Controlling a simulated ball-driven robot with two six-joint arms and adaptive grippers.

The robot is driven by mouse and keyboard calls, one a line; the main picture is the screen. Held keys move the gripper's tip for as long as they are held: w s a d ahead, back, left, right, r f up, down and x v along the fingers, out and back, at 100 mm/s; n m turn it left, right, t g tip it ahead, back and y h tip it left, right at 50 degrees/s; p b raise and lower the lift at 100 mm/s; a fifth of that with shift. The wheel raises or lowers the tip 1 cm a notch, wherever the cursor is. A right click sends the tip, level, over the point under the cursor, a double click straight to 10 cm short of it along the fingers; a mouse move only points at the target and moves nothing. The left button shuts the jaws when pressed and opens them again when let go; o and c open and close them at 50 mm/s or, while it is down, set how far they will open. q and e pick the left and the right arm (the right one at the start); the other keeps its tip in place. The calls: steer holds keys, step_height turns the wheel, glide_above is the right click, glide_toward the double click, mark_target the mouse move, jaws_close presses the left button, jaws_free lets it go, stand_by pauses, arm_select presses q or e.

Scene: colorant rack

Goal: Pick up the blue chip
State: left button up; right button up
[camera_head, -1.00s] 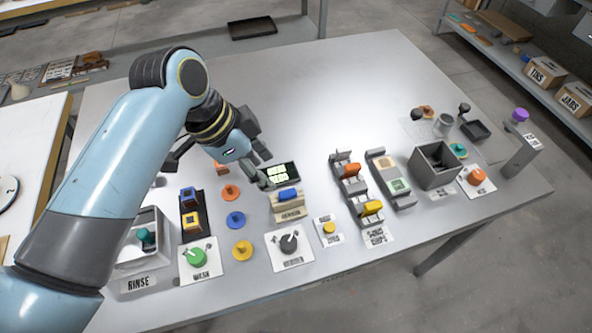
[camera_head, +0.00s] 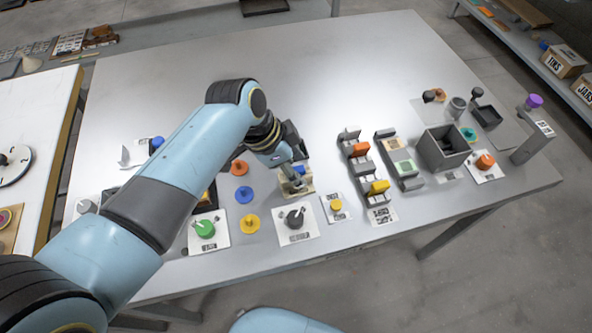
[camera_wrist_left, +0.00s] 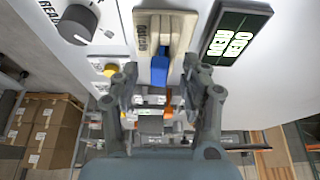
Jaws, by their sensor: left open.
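The blue chip (camera_head: 299,170) sits in a beige stand (camera_head: 297,190) near the middle of the table, partly covered by my gripper in the head view. In the left wrist view the blue chip (camera_wrist_left: 160,70) stands in a slot of the beige stand (camera_wrist_left: 163,30). My left gripper (camera_head: 294,176) is at the stand, over the chip. In the left wrist view its open fingers (camera_wrist_left: 163,82) lie to either side of the chip, with gaps visible. I cannot tell its exact height above the chip. My right gripper is not in view.
A dark display (camera_wrist_left: 235,35) stands beside the stand. A dark knob (camera_head: 295,217) on a white card is in front, with a yellow button (camera_head: 336,205) to the right. Orange (camera_head: 240,168), blue (camera_head: 244,195) and yellow (camera_head: 249,224) discs lie to the left. The table's back is clear.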

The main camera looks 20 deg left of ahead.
arm_select(q)
jaws_close()
steer(key=shift+r, duration=0.15)
